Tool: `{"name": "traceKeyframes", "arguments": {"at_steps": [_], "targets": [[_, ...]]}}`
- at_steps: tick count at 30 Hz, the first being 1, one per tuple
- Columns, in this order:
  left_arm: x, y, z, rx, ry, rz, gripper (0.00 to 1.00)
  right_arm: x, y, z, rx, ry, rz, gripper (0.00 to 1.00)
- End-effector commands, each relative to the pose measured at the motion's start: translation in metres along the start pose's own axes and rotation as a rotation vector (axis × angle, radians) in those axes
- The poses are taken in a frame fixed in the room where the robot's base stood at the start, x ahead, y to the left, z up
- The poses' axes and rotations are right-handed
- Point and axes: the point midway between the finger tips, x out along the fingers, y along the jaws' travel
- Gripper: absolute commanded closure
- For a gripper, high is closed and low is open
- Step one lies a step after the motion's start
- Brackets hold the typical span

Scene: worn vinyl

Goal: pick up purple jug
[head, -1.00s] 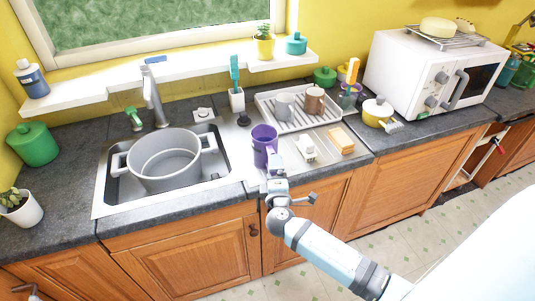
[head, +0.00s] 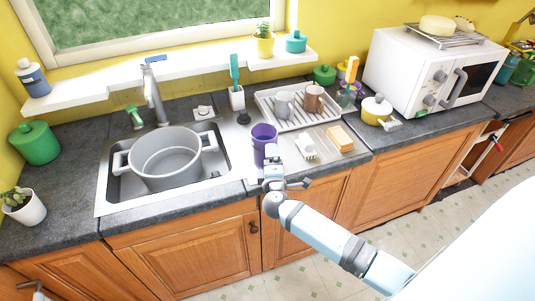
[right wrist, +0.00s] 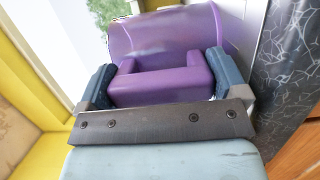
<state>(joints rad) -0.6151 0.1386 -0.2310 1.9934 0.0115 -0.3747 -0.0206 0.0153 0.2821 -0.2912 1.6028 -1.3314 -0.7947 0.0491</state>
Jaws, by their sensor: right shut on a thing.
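The purple jug (head: 264,142) stands upright at the front edge of the counter, just right of the sink. In the right wrist view its purple body (right wrist: 170,28) fills the top and its handle runs across between the fingers. My right gripper (head: 272,166) reaches it from the front. In the right wrist view the right gripper (right wrist: 160,80) is shut on the jug's handle, one dark finger at each end. The jug's base is partly hidden by the gripper, so I cannot tell whether it is clear of the counter.
A large grey pot (head: 165,160) sits in the sink (head: 103,200) to the left. A white brush (head: 305,146) and a sponge (head: 340,138) lie close to the right. A dish rack (head: 268,108) with two mugs stands behind. The faucet (head: 153,98) rises behind the pot.

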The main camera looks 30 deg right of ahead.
Motion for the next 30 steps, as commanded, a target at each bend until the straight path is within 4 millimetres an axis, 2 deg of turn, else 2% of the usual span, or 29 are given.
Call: {"name": "traceKeyframes", "arguments": {"at_steps": [8, 14, 17, 24, 30], "targets": [[0.000, 0.001, 0.000, -0.001, -0.001, 0.002, 0.57, 0.000, 0.004, 0.000, 0.002, 0.000, 0.002, 0.77], [-0.001, 0.002, 0.000, -0.001, -0.001, 0.002, 0.57, 0.000, 0.025, -0.001, 0.004, 0.000, 0.004, 0.77], [-0.001, 0.001, -0.001, -0.001, -0.002, 0.002, 0.57, 0.000, 0.048, 0.000, 0.007, 0.000, 0.005, 0.77], [-0.002, 0.001, -0.001, -0.001, -0.003, 0.001, 0.57, 0.000, 0.120, 0.000, 0.006, 0.001, 0.007, 0.77], [-0.002, 0.000, -0.002, 0.000, -0.003, -0.001, 0.57, 0.000, 0.167, 0.000, 0.005, 0.001, 0.006, 0.77]]}}
